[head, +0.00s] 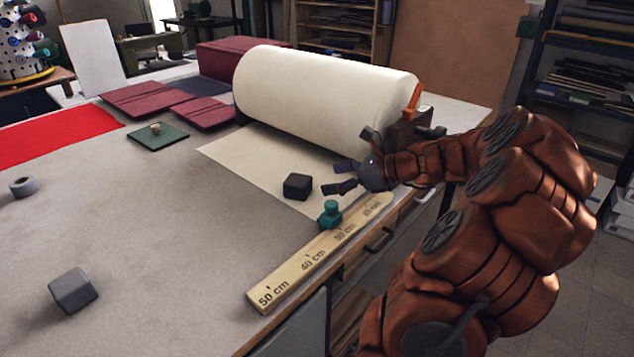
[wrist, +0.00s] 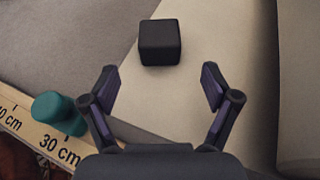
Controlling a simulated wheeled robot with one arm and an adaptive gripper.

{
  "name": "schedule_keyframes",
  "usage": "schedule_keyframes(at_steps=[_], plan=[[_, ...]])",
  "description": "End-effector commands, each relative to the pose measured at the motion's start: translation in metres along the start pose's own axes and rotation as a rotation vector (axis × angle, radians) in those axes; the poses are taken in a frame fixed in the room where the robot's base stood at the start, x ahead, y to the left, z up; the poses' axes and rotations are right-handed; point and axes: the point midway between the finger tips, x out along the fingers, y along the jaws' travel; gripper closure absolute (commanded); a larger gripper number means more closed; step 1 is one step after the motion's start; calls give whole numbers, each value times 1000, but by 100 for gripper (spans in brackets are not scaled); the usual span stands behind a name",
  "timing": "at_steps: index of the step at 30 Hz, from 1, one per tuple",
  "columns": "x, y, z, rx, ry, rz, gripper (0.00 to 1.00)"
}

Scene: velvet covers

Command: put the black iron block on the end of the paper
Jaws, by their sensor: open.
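The black iron block (head: 297,187) is a small dark cube on the cream paper (head: 235,150), close to the paper's free end. The paper runs out from a large roll (head: 320,95). In the wrist view the block (wrist: 160,42) sits ahead of and between my fingers, beyond their tips, with paper (wrist: 185,95) around it. My gripper (head: 347,176) is open and empty, just right of the block in the head view and apart from it. The fingers (wrist: 162,82) are spread in the wrist view.
A wooden ruler (head: 315,255) lies along the table's front edge with a teal knobbed weight (head: 330,214) at it. The middle table is clear.

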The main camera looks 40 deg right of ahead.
Motion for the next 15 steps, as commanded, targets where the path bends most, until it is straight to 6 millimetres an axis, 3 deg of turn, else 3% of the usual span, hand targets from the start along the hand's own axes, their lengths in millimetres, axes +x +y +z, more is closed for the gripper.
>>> schedule_keyframes(at_steps=[6,15], plan=[[-17,0,0,1,-1,1,13],[-19,1,0,1,0,2,13]])
